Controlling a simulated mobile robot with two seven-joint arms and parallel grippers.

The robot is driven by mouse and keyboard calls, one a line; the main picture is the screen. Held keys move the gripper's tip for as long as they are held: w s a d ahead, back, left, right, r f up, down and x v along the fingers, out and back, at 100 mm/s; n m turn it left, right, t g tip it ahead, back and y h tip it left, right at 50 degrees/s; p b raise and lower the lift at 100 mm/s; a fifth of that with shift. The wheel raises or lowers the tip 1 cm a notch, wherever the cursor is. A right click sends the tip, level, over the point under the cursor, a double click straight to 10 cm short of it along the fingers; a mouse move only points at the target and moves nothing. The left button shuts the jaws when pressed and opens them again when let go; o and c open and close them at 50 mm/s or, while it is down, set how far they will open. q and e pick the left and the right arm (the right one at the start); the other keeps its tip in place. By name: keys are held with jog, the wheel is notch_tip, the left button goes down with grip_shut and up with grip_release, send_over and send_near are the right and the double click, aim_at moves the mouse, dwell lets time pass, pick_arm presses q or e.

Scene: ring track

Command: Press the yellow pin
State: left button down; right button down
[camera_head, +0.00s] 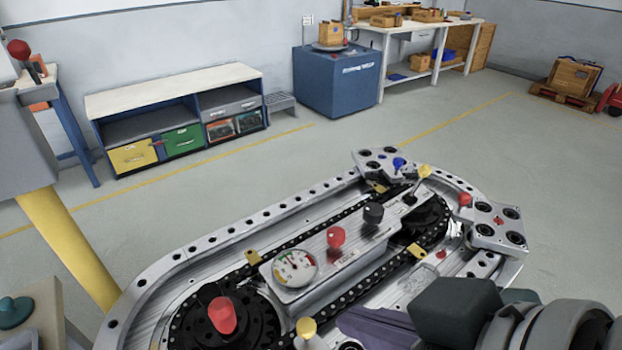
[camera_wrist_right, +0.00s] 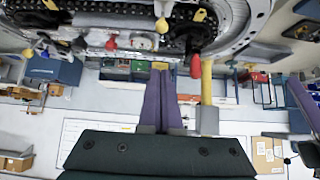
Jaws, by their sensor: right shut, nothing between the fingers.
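Two yellow-topped pins stand on the ring track, and I cannot tell which one the task names. The near yellow pin (camera_head: 306,328) is at the track's front edge in the head view; it also shows at the top of the right wrist view (camera_wrist_right: 162,25). The far yellow pin (camera_head: 424,172) stands at the track's back right. My right gripper (camera_head: 346,317) has purple fingers, shut and empty, just right of the near pin in the head view. In the right wrist view the fingertips (camera_wrist_right: 160,68) point toward the track, apart from the near pin. My left gripper is out of view.
A large red knob (camera_head: 222,315), a smaller red knob (camera_head: 336,237), a black knob (camera_head: 373,213) and a round gauge (camera_head: 295,268) stand on the track. A blue pin (camera_head: 399,163) is at the back. Open floor lies behind.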

jog(key=b, duration=0.2)
send_over(311, 331)
notch_tip(311, 331, down, 7)
jog(key=shift+s+d+f, duration=0.15)
jog(key=shift+s+f, duration=0.05)
jog(key=shift+f, duration=0.35)
jog(key=shift+s+d+f, duration=0.1)
jog(key=shift+s+f, duration=0.05)
jog(key=shift+f, duration=1.05)
notch_tip(311, 331, down, 2)
jog(key=shift+f+b, duration=0.1)
jog(key=shift+b, duration=0.5)
